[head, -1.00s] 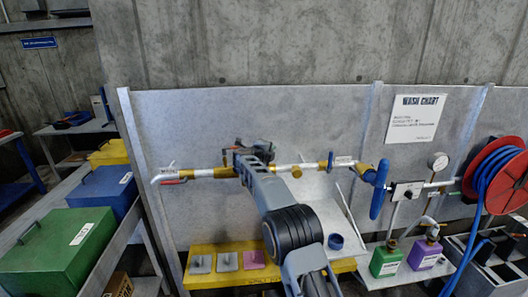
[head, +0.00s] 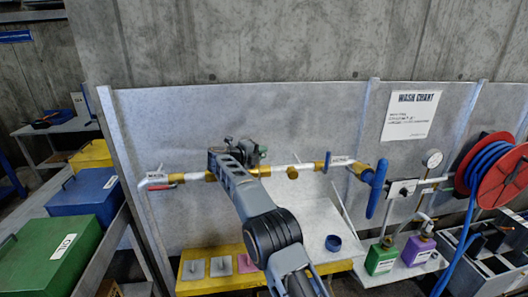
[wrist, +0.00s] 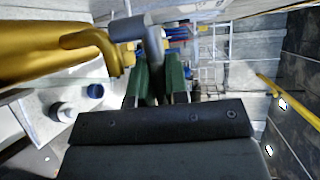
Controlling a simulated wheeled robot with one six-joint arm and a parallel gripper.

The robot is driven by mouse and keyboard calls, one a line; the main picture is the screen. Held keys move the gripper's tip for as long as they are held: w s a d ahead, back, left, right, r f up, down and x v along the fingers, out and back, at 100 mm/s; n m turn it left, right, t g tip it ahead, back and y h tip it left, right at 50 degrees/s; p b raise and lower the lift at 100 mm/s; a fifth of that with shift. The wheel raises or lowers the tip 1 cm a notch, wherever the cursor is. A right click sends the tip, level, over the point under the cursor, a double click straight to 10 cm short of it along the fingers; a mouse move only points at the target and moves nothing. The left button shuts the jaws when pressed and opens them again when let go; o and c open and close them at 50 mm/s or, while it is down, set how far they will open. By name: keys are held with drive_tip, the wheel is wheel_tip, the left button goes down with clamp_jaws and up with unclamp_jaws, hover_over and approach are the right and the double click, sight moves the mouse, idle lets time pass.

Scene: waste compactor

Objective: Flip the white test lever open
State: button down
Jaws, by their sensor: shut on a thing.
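A pale grey-white lever (wrist: 134,27) shows at the top of the wrist view, beside a brass valve body (wrist: 45,48). Its stem runs down between the two green fingers of my gripper (wrist: 155,78), which is shut on it. In the head view my gripper (head: 240,152) is at the left-middle part of the horizontal white pipe (head: 285,168). My own arm and gripper hide the lever and part of the valve there, so I cannot tell the lever's angle.
A small red lever (head: 162,187) is at the pipe's left end. A large blue handle (head: 376,190) is at its right. A yellow-edged shelf (head: 235,285) lies below, with a blue cup (head: 333,243). A grey panel (head: 300,115) stands behind the pipe.

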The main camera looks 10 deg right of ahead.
idle(0.5)
drive_tip(key=c, duration=1.2)
unclamp_jaws()
drive_tip(key=shift+s, duration=0.15)
drive_tip(key=shift+o, duration=0.3)
drive_tip(key=shift+a, duration=0.1)
drive_tip(key=b+v, duration=0.2)
drive_tip(key=v, duration=1.1)
drive_tip(key=shift+a+r+b, duration=0.15)
drive_tip(key=shift+a+b, duration=0.25)
drive_tip(key=shift+s, duration=0.1)
